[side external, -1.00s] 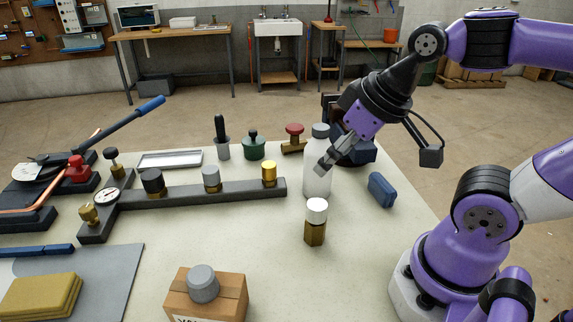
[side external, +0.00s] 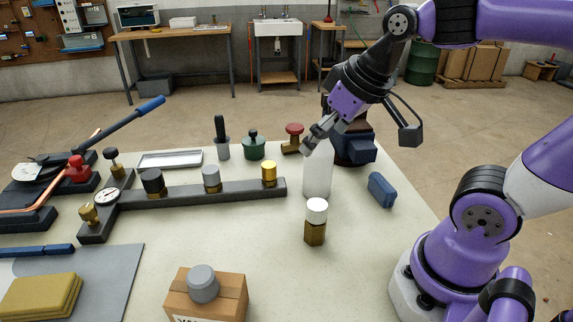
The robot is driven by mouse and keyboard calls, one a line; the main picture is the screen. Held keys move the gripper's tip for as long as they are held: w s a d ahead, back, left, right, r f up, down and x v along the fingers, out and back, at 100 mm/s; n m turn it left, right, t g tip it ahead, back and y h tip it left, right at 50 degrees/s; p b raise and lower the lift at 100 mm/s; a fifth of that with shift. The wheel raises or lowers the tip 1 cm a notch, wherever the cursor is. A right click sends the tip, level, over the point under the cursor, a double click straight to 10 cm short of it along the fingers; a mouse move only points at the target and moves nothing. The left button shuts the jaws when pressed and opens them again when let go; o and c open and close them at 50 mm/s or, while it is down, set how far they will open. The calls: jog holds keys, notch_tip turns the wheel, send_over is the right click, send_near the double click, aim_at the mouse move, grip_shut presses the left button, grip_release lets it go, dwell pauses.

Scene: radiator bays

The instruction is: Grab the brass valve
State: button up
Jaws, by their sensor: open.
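A valve with a shiny brass-yellow cap (side external: 269,171) stands upright at the right end of a dark bar (side external: 235,190). A dark-capped valve (side external: 152,181) and a grey-capped valve (side external: 211,177) stand on the same bar. A loose brass-bodied valve with a white cap (side external: 316,211) stands on the table, nearer the camera. My gripper (side external: 310,145) is open and empty. It is up and to the right of the brass-capped valve in the picture, overlapping the top of a white bottle (side external: 317,178). I cannot tell whether it touches the bottle.
A red-handled valve (side external: 293,136) and a green-topped piece (side external: 253,145) stand behind the bar. A dark vise-like block (side external: 355,150) and a blue block (side external: 381,190) are at the right. A cardboard box (side external: 205,296) bears a grey cap.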

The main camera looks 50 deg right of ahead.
jog(key=w+d+m, duration=0.2)
jog(key=w+d, duration=0.3)
jog(key=w, duration=0.2)
jog(key=m+g+h, duration=0.2)
jog(key=m, duration=0.2)
send_near(294, 138)
jog(key=d, duration=0.1)
jog(key=x, duration=0.6)
jog(key=shift+w+d+r, duration=0.2)
jog(key=shift+w+d, duration=0.05)
jog(key=shift+w, duration=0.1)
jog(key=x, duration=0.6)
jog(key=shift+w, duration=0.1)
jog(key=c, duration=1.2)
